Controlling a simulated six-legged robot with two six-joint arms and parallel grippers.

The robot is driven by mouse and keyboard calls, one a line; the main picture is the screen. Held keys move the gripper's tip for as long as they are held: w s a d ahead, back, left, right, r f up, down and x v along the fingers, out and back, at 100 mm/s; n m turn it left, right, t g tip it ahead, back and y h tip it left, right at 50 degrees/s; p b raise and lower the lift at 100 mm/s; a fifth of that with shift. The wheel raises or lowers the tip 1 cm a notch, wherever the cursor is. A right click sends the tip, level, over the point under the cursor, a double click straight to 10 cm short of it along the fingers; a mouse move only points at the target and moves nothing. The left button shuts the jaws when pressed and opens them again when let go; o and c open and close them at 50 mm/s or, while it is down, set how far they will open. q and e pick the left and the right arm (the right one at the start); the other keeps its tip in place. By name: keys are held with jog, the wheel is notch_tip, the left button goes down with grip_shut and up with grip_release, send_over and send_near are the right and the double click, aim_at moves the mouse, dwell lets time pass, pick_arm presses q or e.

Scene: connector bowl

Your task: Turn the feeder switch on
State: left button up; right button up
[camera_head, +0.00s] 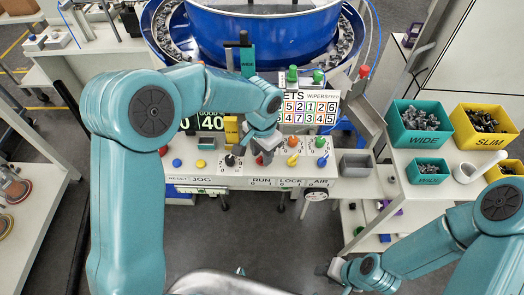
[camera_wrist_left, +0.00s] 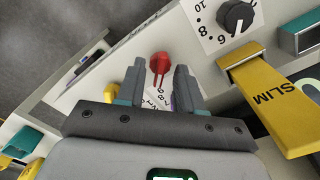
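A red rotary switch (camera_wrist_left: 160,62) stands on the white control panel (camera_head: 230,180), above the RUN label in the head view. In the left wrist view it sits ahead of my left gripper (camera_wrist_left: 158,82), between the lines of its two fingers, which are apart. I cannot tell whether they touch it. In the head view my left gripper (camera_head: 265,148) is over the panel, and the red switch (camera_head: 261,160) is partly hidden by it. My right gripper (camera_head: 337,269) is low at the right, away from the panel; its fingers are unclear.
A black numbered dial (camera_wrist_left: 236,17) and a yellow SLIM tag (camera_wrist_left: 272,98) are close to the left gripper. A grey tray (camera_head: 356,164) and connector bins (camera_head: 418,122) are further right.

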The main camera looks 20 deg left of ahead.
pick_arm(q)
grip_shut()
jog(key=m, duration=0.4)
jog(key=shift+m, duration=0.3)
jog(key=m, duration=0.4)
jog(key=shift+m+p, duration=0.3)
jog(key=shift+p, duration=0.05)
jog(key=m+p, duration=0.1)
jog(key=m, duration=0.3)
jog(key=shift+r, duration=0.1)
jog(key=shift+m+p, duration=0.45)
jog(key=shift+m, duration=1.85)
